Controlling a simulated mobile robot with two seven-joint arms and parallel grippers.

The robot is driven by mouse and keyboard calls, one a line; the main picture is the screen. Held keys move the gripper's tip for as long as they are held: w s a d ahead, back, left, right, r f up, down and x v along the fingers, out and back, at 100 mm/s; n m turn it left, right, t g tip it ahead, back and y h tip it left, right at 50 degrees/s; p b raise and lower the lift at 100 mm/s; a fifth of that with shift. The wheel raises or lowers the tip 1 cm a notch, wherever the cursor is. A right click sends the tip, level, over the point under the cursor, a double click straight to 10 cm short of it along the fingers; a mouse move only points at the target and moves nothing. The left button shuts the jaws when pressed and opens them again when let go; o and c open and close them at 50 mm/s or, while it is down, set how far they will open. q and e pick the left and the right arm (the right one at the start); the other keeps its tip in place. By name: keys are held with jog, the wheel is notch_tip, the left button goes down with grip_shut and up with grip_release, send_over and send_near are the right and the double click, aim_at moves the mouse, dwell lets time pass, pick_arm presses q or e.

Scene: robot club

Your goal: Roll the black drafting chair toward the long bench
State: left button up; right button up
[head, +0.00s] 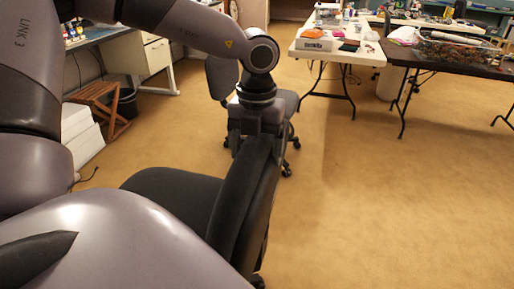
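A black chair stands close in front of me, its dark seat (165,190) to the left and its upright backrest (238,205) to the right. My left arm reaches over it from the left. My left gripper (252,143) points down at the top edge of the backrest and appears to touch it. Its fingertips are dark against the chair, so I cannot tell whether they are closed on it. The chair's base is mostly hidden by my arm. Several tables are in view; I cannot tell which is the long bench. My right gripper is not in view.
A second dark chair (285,103) stands just behind. A white folding table (340,54) and a dark table (450,57) with clutter stand back right. A wooden stool (100,100), bin (125,103) and white boxes (82,137) are left. Carpet (390,210) on the right is clear.

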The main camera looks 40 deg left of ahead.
aim_at(240, 145)
pick_arm(q)
jog(key=shift+s+a, duration=0.15)
jog(key=shift+a, duration=0.3)
jog(key=shift+s+a+r, duration=0.1)
jog(key=shift+s+a, duration=0.6)
jog(key=shift+a, duration=0.3)
jog(key=a, duration=0.1)
jog(key=s+a, duration=0.1)
jog(key=shift+s+a, duration=0.2)
jog(key=shift+a, duration=0.15)
jog(key=shift+s+a, duration=0.3)
jog(key=shift+a, duration=0.25)
jog(key=shift+s+a, duration=0.3)
jog(key=shift+a, duration=0.25)
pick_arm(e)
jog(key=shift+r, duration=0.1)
pick_arm(q)
jog(key=shift+a+p, duration=0.1)
jog(key=shift+p, duration=0.2)
jog(key=s+a+p, duration=0.4)
jog(key=a, duration=0.3)
jog(key=shift+a, duration=0.4)
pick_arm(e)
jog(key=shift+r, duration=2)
